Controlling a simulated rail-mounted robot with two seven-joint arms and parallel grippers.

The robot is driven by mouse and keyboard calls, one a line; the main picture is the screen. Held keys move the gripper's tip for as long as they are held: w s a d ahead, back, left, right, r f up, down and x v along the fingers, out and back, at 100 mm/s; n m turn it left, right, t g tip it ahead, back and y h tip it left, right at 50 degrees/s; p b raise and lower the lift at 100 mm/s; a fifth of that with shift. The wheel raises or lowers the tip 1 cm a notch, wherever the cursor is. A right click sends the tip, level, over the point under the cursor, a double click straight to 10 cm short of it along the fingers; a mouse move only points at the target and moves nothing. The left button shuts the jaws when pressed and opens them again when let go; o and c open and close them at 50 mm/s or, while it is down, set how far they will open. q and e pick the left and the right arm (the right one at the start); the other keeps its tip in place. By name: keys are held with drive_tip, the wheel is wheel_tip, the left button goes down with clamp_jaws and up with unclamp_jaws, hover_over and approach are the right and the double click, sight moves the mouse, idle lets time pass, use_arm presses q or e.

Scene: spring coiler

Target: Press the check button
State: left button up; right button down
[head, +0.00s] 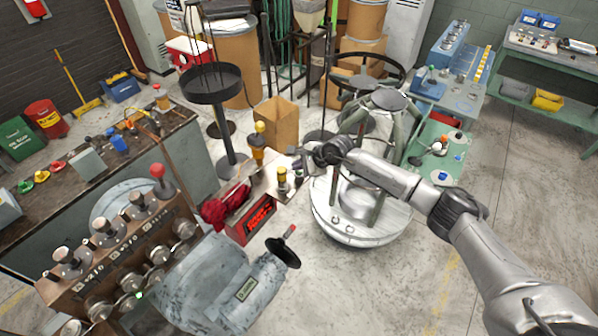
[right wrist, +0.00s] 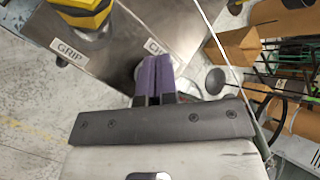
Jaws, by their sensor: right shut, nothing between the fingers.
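My right gripper (head: 299,153) is shut and empty over the edge of a small metal panel (head: 268,182) in the middle of the head view. In the right wrist view its purple fingers (right wrist: 153,62) are together above the metal panel (right wrist: 125,25). A white label starting "CH" (right wrist: 158,46) is partly covered by the fingers. A "GRIP" label (right wrist: 68,51) lies to its left, by a yellow and black control (right wrist: 82,14). I cannot make out the check button; the fingers may hide it. Whether the fingertips touch the panel I cannot tell. My left gripper is not in view.
Two yellow-topped controls (head: 259,142) (head: 282,181) stand on the panel. A red toolbox (head: 248,219) with red cloth (head: 222,206) is beside it. A round-based frame (head: 360,222) stands right of the panel.

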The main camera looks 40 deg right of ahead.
sight(299, 173)
drive_tip(key=shift+f, duration=0.15)
idle(0.3)
drive_tip(key=shift+f+b, duration=0.25)
drive_tip(key=shift+b, duration=0.15)
drive_tip(key=shift+r, duration=0.2)
drive_tip(key=shift+r+p, duration=0.4)
drive_tip(key=shift+r, duration=0.15)
drive_tip(key=shift+r, duration=0.1)
drive_tip(key=shift+r+p, duration=0.5)
drive_tip(key=shift+r, duration=0.25)
drive_tip(key=shift+r+p, duration=1)
drive_tip(key=shift+r, duration=0.75)
